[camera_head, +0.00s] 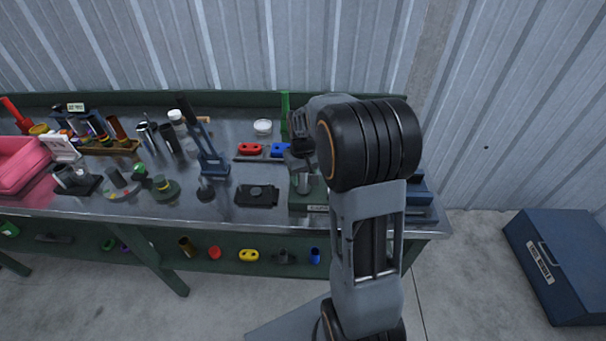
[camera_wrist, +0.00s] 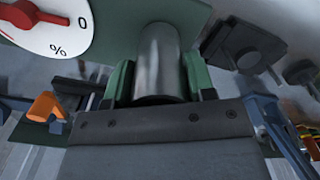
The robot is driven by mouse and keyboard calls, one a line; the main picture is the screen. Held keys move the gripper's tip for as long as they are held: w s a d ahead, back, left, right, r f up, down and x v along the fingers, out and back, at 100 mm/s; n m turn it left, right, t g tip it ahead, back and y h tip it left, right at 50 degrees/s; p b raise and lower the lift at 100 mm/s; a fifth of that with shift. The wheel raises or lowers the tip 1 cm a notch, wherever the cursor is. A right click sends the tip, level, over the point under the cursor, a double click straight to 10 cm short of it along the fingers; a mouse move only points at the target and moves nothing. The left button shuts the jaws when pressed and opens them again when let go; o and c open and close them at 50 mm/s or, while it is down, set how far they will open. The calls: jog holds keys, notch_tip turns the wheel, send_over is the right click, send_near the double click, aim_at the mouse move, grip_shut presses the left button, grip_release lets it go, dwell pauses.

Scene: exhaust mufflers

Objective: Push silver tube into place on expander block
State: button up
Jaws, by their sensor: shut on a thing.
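The silver tube (camera_wrist: 160,62) stands between the two jaws of my gripper (camera_wrist: 160,80) in the wrist view, with a green jaw pad against each side. In the head view, the tube (camera_head: 303,184) stands about upright at the green expander block (camera_head: 308,199), near the table's front edge. My gripper (camera_head: 301,160) is shut on the tube's upper part from above. The tube's lower end is hidden in the wrist view, so I cannot tell how deep it sits. A white dial with a red pointer (camera_wrist: 40,18) shows at the upper left of the wrist view.
A black plate (camera_head: 257,194) lies left of the block. A red part (camera_head: 250,148) and a blue part (camera_head: 281,150) lie behind. A blue upright tool (camera_head: 212,160) and a pink bin (camera_head: 20,165) stand further left. My arm hides the table's right part.

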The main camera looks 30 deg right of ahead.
jog(key=shift+f, duration=0.4)
jog(key=o, duration=1)
jog(key=shift+c, duration=0.2)
notch_tip(320, 180, up, 14)
jog(key=shift+f, duration=0.1)
jog(key=shift+w, duration=0.1)
jog(key=f, duration=0.1)
jog(key=s+f, duration=0.1)
jog(key=s+f+m, duration=0.1)
jog(key=shift+a+f, duration=0.15)
jog(key=shift+a, duration=0.2)
jog(key=s+a+t, duration=0.2)
jog(key=s+a, duration=0.2)
jog(key=s, duration=0.3)
jog(key=s+a+f+n+t, duration=0.1)
jog(key=s+a, duration=0.4)
jog(key=s, duration=0.2)
jog(key=shift+s+f+t, duration=0.15)
jog(key=shift+s+t, duration=0.1)
jog(key=shift+t, duration=0.15)
